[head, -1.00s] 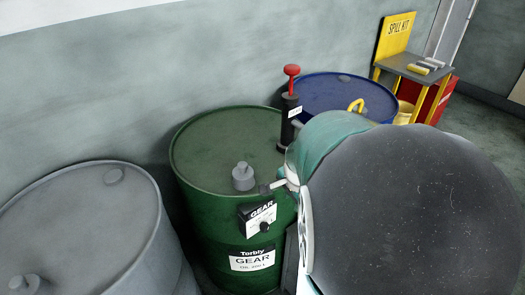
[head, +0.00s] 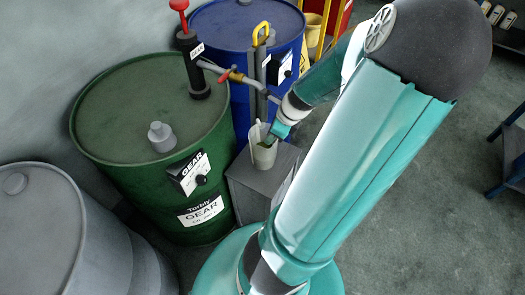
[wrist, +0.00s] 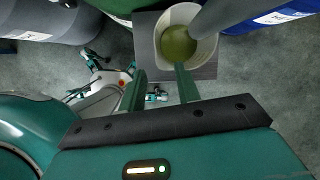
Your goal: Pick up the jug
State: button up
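The jug (head: 264,153) is a pale, whitish open container on a grey stand, below the green drum's pump outlet in the head view. In the wrist view the jug (wrist: 160,28) is seen from above, with yellow-green liquid inside. My gripper (wrist: 161,70) has its two green fingers apart, with a gap between them. The fingertips are at the jug's near rim; the right one overlaps the rim in the picture. I cannot tell whether they touch it. In the head view my gripper (head: 277,132) is beside the jug's upper right, partly hidden by my arm.
A blue drum (head: 235,25) is behind, a grey drum (head: 35,230) at left. Open floor (head: 430,200) is at right.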

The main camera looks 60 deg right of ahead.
aim_at(255, 156)
jog(key=x, duration=1.3)
jog(key=shift+s+a+f, duration=0.1)
jog(key=shift+a+f, duration=0.05)
jog(key=shift+f, duration=0.2)
jog(key=shift+c, duration=0.2)
grip_shut()
dwell(0.8)
